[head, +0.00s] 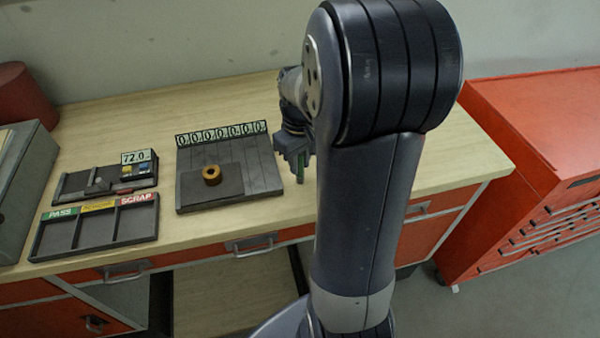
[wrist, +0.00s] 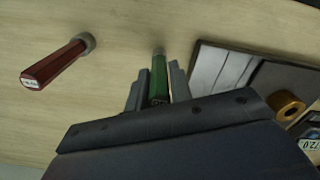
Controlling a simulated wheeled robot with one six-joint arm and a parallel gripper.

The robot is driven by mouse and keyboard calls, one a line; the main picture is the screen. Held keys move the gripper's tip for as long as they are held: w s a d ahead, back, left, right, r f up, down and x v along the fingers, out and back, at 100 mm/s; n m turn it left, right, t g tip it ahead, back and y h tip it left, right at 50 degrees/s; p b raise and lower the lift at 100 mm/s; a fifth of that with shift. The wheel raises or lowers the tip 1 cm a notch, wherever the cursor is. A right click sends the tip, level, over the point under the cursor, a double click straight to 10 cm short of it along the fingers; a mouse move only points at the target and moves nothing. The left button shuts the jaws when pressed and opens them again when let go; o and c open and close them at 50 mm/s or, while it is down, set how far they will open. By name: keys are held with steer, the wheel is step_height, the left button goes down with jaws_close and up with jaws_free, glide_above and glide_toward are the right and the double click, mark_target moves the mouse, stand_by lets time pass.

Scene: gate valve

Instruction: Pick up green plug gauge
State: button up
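The green plug gauge (wrist: 158,82) has a green handle and a grey end, and in the wrist view it stands between the two fingers of my gripper (wrist: 158,84). The fingers lie close along both sides of the handle; whether they press on it I cannot tell. In the head view my gripper (head: 297,158) is low over the right part of the bench, partly behind my arm. A small strip of the green handle (head: 300,169) shows below the fingers there.
A red plug gauge (wrist: 60,62) stands left of the green one. A slotted dark tray (head: 228,198) with a brass ring (head: 211,175) is left of my gripper. A PASS/SCRAP sorting tray (head: 95,247) and a display gauge (head: 75,192) stand farther left on the wooden bench (head: 235,100).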

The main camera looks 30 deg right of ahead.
jaws_close()
steer(key=shift+r, duration=0.15)
